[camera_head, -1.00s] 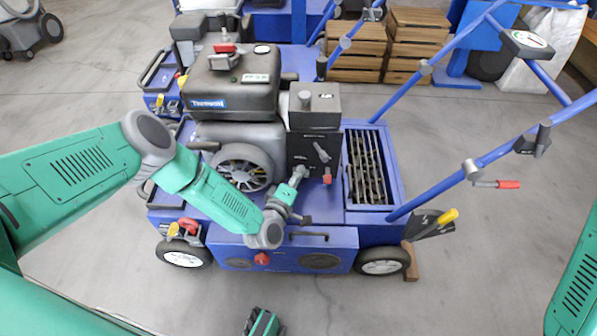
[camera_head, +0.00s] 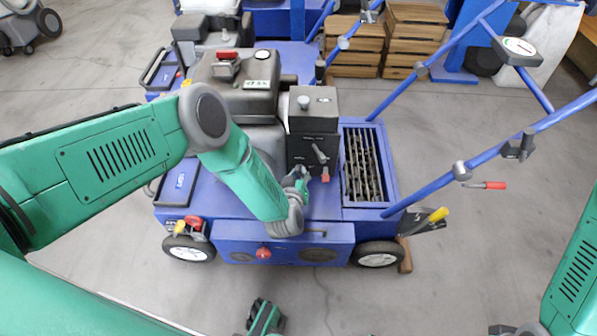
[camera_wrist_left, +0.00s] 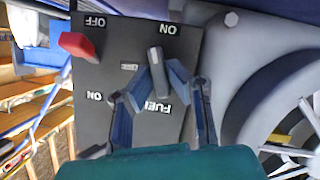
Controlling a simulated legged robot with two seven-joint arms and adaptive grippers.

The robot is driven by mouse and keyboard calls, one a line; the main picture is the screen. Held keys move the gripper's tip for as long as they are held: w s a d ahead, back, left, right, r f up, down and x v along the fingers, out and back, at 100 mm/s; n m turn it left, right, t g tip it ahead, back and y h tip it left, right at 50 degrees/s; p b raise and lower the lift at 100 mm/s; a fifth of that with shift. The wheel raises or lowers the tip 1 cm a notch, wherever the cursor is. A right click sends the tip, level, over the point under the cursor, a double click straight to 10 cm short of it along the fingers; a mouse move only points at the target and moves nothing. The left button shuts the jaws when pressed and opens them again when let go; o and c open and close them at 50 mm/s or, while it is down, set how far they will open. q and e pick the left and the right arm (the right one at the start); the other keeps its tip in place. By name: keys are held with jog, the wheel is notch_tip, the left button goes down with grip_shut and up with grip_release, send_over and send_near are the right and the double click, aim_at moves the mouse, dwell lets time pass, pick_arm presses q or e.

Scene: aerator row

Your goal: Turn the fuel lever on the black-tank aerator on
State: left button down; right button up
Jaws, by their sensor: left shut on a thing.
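The black-tank aerator, with its dark fuel tank (camera_head: 235,85), stands in the middle of the head view on a blue deck. Its dark control box (camera_head: 314,110) faces me. My left gripper (camera_head: 300,180) is at the lower left of this box. In the left wrist view, my left gripper (camera_wrist_left: 163,82) is shut on the grey fuel lever (camera_wrist_left: 155,58), by the upside-down FUEL label on the panel (camera_wrist_left: 120,75). An upside-down ON label sits just beyond the lever. In the head view the gripper hides this lever.
A red switch (camera_wrist_left: 78,45) with OFF and ON labels is beside the fuel lever. The blue handlebar (camera_head: 450,170) rises at the right. A tine grate (camera_head: 362,165) lies right of the box. Another aerator and wooden crates (camera_head: 415,40) stand behind. Floor in front is mostly clear.

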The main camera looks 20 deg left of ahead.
pick_arm(q)
jog(key=shift+s+d+f+m+g+y, duration=0.2)
jog(key=shift+m+y, duration=0.15)
jog(key=shift+m, duration=0.35)
jog(key=shift+s+d+f+m+g+y, duration=0.15)
jog(key=shift+m+y, duration=0.2)
jog(key=shift+m, duration=0.35)
jog(key=shift+a, duration=0.1)
jog(key=c, duration=1.6)
grip_release()
jog(key=shift+w+r, duration=0.1)
jog(key=shift+w, duration=0.1)
jog(key=shift+r, duration=0.15)
jog(key=v, duration=1.1)
jog(key=shift+s+d, duration=0.25)
jog(key=shift+s, duration=0.15)
